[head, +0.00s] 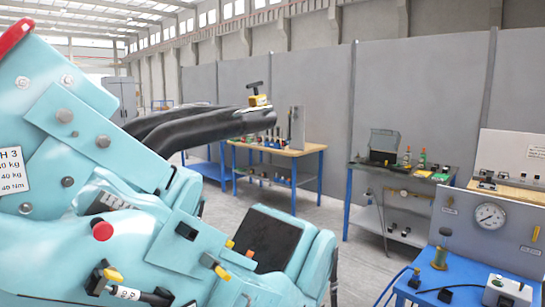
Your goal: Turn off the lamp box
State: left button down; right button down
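No object is clearly recognisable as the lamp box. A small white box (508,292) with dark round details on its face stands on the blue bench at the bottom right, cut by the frame's lower edge. I cannot tell whether it is the lamp box, or whether any lamp on it is lit. Neither of my grippers shows in the head view.
A teal coaster car (180,245) with black padded bars (200,125) fills the left and front. The blue bench (455,278) holds a gauge panel (490,216). A dark bench (400,172) and a wooden-topped bench (280,149) stand behind. Grey floor (325,225) lies between.

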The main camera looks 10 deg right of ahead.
aim_at(496, 285)
jog(key=z, duration=1.85)
